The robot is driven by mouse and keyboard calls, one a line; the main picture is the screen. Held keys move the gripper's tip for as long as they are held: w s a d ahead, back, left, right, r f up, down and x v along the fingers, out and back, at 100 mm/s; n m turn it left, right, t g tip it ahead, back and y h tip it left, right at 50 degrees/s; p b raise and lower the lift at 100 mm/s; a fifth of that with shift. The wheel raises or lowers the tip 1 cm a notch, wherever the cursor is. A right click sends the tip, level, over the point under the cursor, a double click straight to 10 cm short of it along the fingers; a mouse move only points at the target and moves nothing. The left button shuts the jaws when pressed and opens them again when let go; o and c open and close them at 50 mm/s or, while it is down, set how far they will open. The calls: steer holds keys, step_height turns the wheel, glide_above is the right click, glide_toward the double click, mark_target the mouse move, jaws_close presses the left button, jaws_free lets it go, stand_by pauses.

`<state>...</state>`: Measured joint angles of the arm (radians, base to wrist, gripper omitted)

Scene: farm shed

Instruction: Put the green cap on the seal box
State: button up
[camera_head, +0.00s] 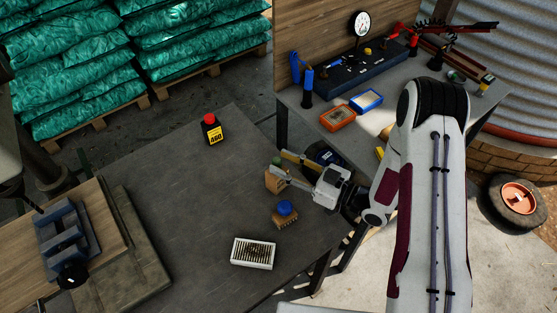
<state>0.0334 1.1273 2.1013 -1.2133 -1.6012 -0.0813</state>
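The green cap (277,161) is small and partly hidden, right at the tips of my gripper (279,162). The gripper reaches in from the right, low over the dark table. Its two fingers are apart, with the green cap seemingly between their tips; I cannot tell if they touch it. A small brown box (274,182) is directly below the green cap and partly covered by the near finger. It may be the seal box, but no marking is readable. I cannot tell whether the cap rests on the box or is above it.
A blue knob (284,207) sits on a small brown block in front of the gripper. A white slotted tray (253,253) is nearer. A blue vise (68,240) is at left. The middle-left of the table (170,190) is clear.

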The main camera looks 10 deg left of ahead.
steer(key=v, duration=0.9)
steer(key=shift+d, duration=0.15)
stand_by(0.8)
